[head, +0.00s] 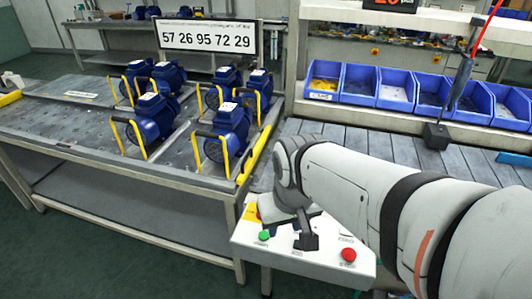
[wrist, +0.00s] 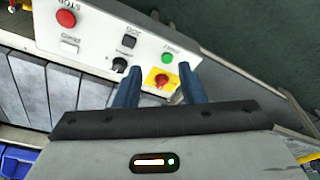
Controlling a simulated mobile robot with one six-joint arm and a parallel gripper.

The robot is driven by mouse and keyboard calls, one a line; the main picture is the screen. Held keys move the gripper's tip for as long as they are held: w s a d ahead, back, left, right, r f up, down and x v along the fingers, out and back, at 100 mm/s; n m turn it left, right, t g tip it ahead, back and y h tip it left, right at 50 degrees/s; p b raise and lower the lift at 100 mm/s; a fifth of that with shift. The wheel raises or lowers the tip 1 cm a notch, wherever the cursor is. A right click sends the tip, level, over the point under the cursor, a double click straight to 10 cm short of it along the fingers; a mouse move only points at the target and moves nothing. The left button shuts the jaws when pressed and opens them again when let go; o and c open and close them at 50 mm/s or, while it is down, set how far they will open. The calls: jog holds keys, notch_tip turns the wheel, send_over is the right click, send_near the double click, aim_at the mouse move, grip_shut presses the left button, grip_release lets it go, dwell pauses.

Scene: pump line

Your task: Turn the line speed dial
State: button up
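The white control panel (head: 320,262) stands at the lower middle of the head view, under my arm. In the wrist view, a black dial (wrist: 118,65) with a pale mark sits on the panel, just left of my gripper's left finger. My gripper (wrist: 159,68) is open, its two blue fingers apart with nothing held. Between the fingers in the picture are a red knob on a yellow plate (wrist: 162,80) and a green button (wrist: 167,57). The dial's label is too small to read. My arm hides the dial in the head view.
A table (head: 60,146) with several blue pumps (head: 226,127) stands left. Blue bins (head: 358,84) line a shelf behind.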

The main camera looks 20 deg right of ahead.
jog(key=shift+o, duration=0.4)
jog(key=shift+a, duration=0.2)
jog(key=shift+o, duration=0.9)
jog(key=shift+w+r, duration=0.1)
jog(key=shift+w, duration=0.05)
jog(key=shift+o, duration=0.4)
jog(key=shift+m+g, duration=0.3)
jog(key=shift+g, duration=0.1)
jog(key=w+p, duration=0.1)
jog(key=w+d+p, duration=0.1)
jog(key=w, duration=0.1)
jog(key=w+d+p, duration=0.1)
jog(key=shift+w+f, duration=0.2)
jog(key=shift+m+g, duration=0.8)
jog(key=shift+m, duration=0.1)
jog(key=w+d+f+p, duration=0.2)
jog(key=d, duration=0.1)
jog(key=w+d+f+p, duration=0.2)
jog(key=w+d+f, duration=0.1)
jog(key=w+d+f+p, duration=0.2)
jog(key=d+f, duration=0.1)
jog(key=shift+w+d, duration=0.1)
jog(key=shift+w, duration=0.3)
jog(key=shift+d+f, duration=0.15)
jog(key=shift+f, duration=4.15)
